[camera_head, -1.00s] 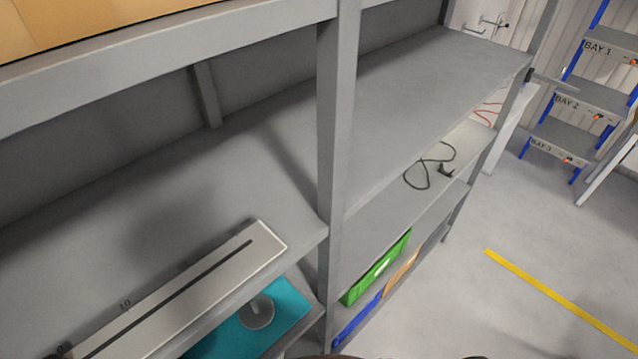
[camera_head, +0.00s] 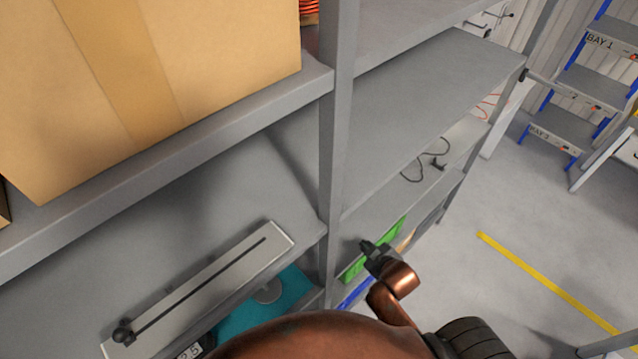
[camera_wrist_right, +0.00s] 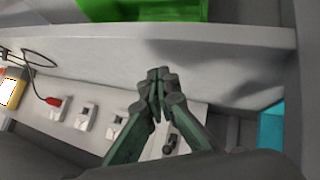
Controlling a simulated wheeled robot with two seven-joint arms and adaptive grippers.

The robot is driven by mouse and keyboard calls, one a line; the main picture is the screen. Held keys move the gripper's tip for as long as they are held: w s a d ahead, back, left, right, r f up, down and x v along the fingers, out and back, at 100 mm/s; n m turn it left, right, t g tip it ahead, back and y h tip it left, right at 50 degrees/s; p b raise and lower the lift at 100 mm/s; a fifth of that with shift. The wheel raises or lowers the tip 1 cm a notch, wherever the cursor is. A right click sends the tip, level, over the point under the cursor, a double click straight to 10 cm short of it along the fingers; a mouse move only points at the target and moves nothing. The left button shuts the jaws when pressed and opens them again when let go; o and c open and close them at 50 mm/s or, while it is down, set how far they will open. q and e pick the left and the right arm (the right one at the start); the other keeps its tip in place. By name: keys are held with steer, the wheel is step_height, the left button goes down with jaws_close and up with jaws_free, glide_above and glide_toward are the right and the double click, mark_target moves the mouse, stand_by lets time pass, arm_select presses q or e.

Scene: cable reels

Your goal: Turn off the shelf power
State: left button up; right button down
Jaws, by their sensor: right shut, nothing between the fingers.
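In the right wrist view a pale strip (camera_wrist_right: 189,111) lies beyond and partly behind my fingers. It carries several small light blocks, such as one block (camera_wrist_right: 87,117), and a dark part (camera_wrist_right: 171,145) that may be a switch. A red plug (camera_wrist_right: 53,101) on a dark cable (camera_wrist_right: 36,62) is at its left end. My right gripper (camera_wrist_right: 158,74) is shut and empty, its fingertips over the strip's far edge. In the head view my right gripper (camera_head: 372,252) is in front of the green bin (camera_head: 392,240). My left gripper is out of view.
Grey shelving (camera_head: 329,150) fills the left and middle. A cardboard box (camera_head: 150,85) sits on the upper left shelf. Floor at right is open around a yellow line (camera_head: 545,281); step ladders (camera_head: 590,85) stand behind.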

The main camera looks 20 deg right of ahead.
steer(key=w+a+r+n+t+y, duration=0.1)
steer(key=w+a+r+n+t, duration=0.2)
steer(key=w+r+n, duration=0.1)
steer(key=w+a+r+n+t+y, duration=0.2)
steer(key=w+a+r+n+t, duration=0.1)
steer(key=w+r, duration=0.4)
step_height(320, 180, up, 2)
steer(key=shift+a+r+n+y, duration=0.2)
steer(key=shift+n+y, duration=0.1)
steer(key=shift+n, duration=0.1)
steer(key=shift+w+f, duration=0.1)
steer(key=p+x, duration=0.2)
steer(key=x, duration=0.8)
steer(key=shift+d, duration=0.1)
